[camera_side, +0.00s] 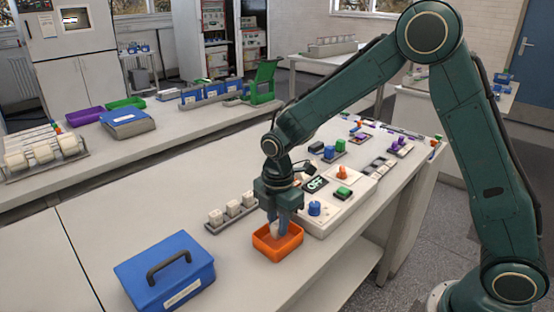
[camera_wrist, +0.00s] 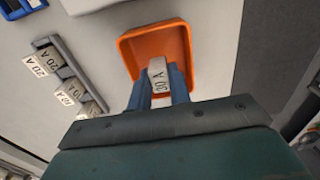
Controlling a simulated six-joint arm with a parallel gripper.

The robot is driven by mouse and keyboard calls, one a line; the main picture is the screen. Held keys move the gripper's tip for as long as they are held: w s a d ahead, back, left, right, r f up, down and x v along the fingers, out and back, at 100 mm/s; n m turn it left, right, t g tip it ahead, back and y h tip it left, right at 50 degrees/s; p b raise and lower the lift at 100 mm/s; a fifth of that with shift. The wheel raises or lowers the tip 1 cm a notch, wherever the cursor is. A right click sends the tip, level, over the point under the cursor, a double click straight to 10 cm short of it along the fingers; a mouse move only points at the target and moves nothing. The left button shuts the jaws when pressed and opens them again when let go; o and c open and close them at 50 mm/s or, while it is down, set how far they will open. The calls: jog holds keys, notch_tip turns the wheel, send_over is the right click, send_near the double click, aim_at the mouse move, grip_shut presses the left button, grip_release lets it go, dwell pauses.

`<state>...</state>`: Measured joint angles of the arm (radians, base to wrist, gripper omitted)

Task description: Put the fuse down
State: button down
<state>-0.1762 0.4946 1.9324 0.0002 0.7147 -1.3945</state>
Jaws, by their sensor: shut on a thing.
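My gripper (camera_side: 279,228) points down over an orange tray (camera_side: 263,243) on the bench. In the wrist view the fuse shows in front of the orange tray (camera_wrist: 136,45). In the side view the fuse (camera_side: 276,229) is low, within the tray's outline. I cannot tell whether it touches the tray floor. No other thing shows in the tray.
A rack of white fuses (camera_side: 233,209) stands left of the tray. A blue box with a dark handle (camera_side: 165,270) is at the front left. Bare bench lies left of the rack.

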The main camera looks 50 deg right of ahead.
jog(key=shift+f, duration=0.65)
jog(key=shift+f, duration=0.15)
jog(key=c, duration=1.3)
grip_release()
notch_tip(320, 180, up, 12)
jog(key=shift+r, duration=0.2)
